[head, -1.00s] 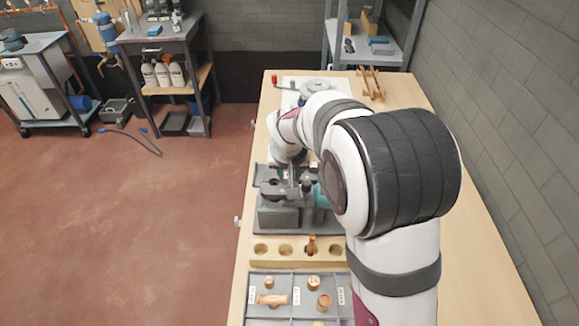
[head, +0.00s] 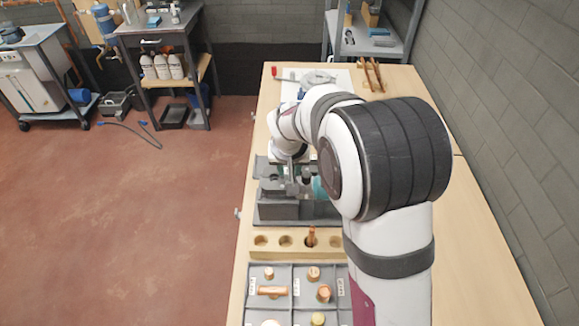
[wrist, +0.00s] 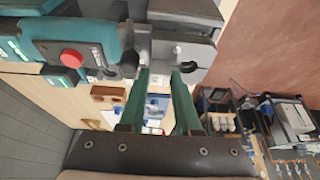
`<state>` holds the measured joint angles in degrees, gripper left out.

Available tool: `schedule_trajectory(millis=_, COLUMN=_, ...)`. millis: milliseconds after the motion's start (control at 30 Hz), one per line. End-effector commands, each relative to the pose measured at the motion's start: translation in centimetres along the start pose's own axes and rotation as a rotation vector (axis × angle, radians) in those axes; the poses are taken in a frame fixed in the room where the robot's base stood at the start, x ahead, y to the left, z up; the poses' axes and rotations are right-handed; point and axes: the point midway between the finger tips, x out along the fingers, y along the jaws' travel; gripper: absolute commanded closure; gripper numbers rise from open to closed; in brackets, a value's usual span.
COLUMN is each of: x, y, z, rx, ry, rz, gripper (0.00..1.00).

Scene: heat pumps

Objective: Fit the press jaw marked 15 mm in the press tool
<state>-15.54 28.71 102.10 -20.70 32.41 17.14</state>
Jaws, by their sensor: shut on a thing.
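The teal press tool (wrist: 112,38), with a red button, fills the upper left of the wrist view. In the head view the tool (head: 319,187) lies on a grey stand (head: 278,209), partly behind my arm. My gripper (wrist: 160,73) has its two green fingers at the tool's head end. It is shut on a grey metal press jaw (wrist: 196,57), which sits close against the tool's head. I cannot read a size mark on it, nor tell whether it is seated in the head. In the head view my gripper is mostly hidden by my wrist.
A wooden block with round holes (head: 268,251) stands in front of the stand, one hole holding a copper piece (head: 311,236). A grey divided tray (head: 256,294) of copper fittings is nearer. Wooden pieces (head: 371,76) lie at the table's back. The table's right side (head: 470,215) is clear.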

Motion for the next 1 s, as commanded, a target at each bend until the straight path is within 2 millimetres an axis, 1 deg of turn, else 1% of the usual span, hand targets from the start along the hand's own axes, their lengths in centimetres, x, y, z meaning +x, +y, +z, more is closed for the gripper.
schedule_trajectory(millis=1000, x=1.8, y=0.0, z=0.7, rx=0.0, ry=0.002, rz=0.0, gripper=1.0)
